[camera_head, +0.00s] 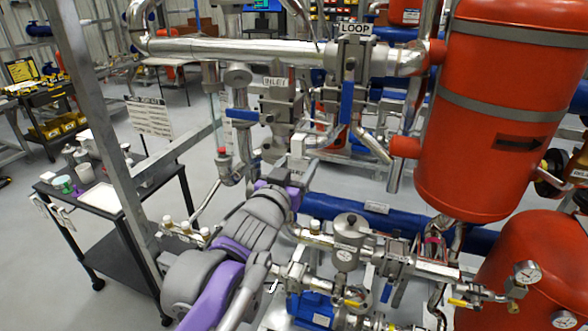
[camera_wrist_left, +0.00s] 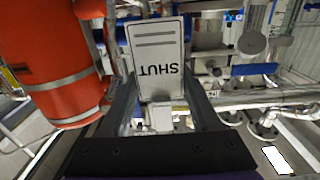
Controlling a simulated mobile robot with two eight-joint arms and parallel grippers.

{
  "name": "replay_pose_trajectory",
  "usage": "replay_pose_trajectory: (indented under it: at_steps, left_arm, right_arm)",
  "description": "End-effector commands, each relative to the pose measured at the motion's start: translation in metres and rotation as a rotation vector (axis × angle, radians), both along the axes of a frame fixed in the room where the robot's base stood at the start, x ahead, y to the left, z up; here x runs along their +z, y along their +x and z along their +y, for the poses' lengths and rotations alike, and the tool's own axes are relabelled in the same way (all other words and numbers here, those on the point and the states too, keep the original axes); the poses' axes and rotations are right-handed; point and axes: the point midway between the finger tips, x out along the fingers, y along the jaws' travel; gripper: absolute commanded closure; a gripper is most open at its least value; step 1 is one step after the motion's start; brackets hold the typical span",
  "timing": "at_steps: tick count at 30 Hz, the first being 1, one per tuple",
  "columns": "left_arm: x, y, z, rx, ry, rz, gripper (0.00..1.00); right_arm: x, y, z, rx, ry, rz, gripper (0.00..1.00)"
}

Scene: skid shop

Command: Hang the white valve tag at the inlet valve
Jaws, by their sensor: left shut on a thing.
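My left gripper (camera_wrist_left: 158,92) is shut on a white tag (camera_wrist_left: 157,50) in the left wrist view. The tag's word SHUT reads upside down there, and a finger stands at each side of it. In the head view my left gripper (camera_head: 298,160) is small, beyond the purple wrist, below the pipework; the tag is hard to make out there. The INLET label (camera_head: 275,82) is on the grey inlet valve (camera_head: 281,100), above the gripper and apart from it. A blue lever (camera_head: 243,114) is left of this label. My right gripper is not in view.
The LOOP label (camera_head: 355,28) and a blue handle (camera_head: 347,102) are right of the inlet. A large red tank (camera_head: 480,130) stands at the right. Pumps and gauges fill the lower right. A black cart (camera_head: 120,225) and a grey post (camera_head: 95,110) stand at the left.

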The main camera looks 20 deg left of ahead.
Motion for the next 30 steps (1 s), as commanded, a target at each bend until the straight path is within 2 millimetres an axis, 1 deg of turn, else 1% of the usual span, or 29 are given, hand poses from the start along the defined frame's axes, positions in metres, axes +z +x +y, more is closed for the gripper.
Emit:
replay_pose_trajectory:
  at_steps: [30]
  left_arm:
    - [0.001,0.082,-0.003,0.000,0.000,-0.001,0.89]
  right_arm:
    - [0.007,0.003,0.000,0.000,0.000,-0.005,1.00]
